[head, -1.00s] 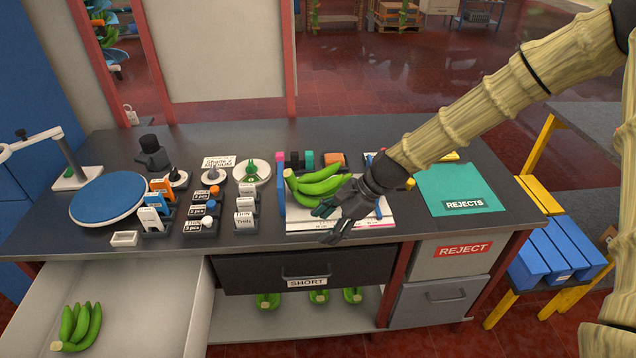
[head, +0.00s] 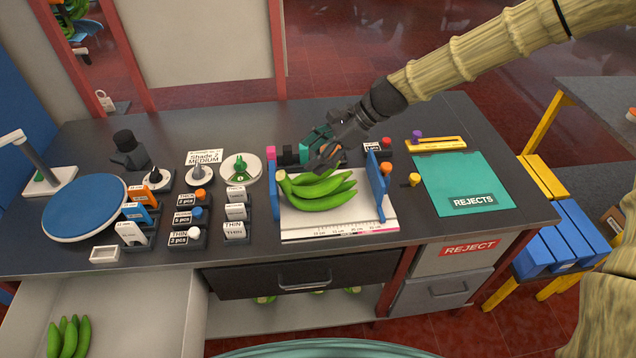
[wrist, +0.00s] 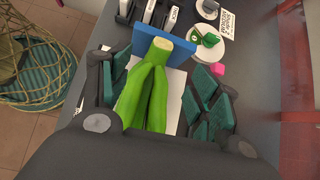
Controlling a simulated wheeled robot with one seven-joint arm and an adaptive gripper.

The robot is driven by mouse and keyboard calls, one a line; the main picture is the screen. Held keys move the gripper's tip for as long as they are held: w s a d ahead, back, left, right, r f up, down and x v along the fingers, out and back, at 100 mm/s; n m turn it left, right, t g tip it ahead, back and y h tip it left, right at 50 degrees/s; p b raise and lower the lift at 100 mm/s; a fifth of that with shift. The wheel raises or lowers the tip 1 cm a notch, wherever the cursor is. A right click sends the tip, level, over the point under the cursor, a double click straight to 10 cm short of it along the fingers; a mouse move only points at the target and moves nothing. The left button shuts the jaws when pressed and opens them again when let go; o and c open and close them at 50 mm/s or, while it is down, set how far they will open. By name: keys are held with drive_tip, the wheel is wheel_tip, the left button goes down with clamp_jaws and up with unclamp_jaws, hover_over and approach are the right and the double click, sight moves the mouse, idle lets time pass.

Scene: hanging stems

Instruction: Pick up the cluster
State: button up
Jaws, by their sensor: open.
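A green banana cluster (head: 318,188) lies on the white measuring board (head: 340,225) on the counter, between two blue upright plates. Its cut crown points left in the head view. In the head view my gripper (head: 318,150) is above and behind the cluster, near its far edge. In the wrist view the cluster (wrist: 150,90) lies between the two open, teal-padded fingers of my gripper (wrist: 158,100), with its pale crown pointing away toward a blue plate (wrist: 165,45). The fingers do not visibly close on it. The finger bases hide part of the near end.
A teal REJECTS mat (head: 465,185) lies empty at right. Tag holders (head: 190,215), a round blue plate (head: 85,207) and a white disc with a small green item (head: 241,168) stand left. An open drawer (head: 120,310) holds another cluster (head: 69,336).

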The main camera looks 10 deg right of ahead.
sight(285, 174)
drive_tip(key=x, duration=0.4)
drive_tip(key=shift+w+a+r+p, duration=0.1)
drive_tip(key=shift+w+a+p, duration=0.1)
drive_tip(key=shift+a+p, duration=0.2)
drive_tip(key=shift+s+a, duration=0.1)
drive_tip(key=shift+s, duration=0.2)
drive_tip(key=shift+a+p, duration=0.25)
drive_tip(key=shift+p, duration=0.05)
drive_tip(key=shift+w+a+f+p, duration=0.1)
drive_tip(key=shift+a+f+p, duration=0.2)
drive_tip(key=shift+f, duration=0.2)
drive_tip(key=shift+w+a+f+p, duration=0.1)
drive_tip(key=shift+a+f+p, duration=0.2)
drive_tip(key=shift+f, duration=0.2)
drive_tip(key=shift+p+x, duration=0.55)
drive_tip(key=shift+x, duration=0.75)
drive_tip(key=shift+c, duration=0.3)
clamp_jaws()
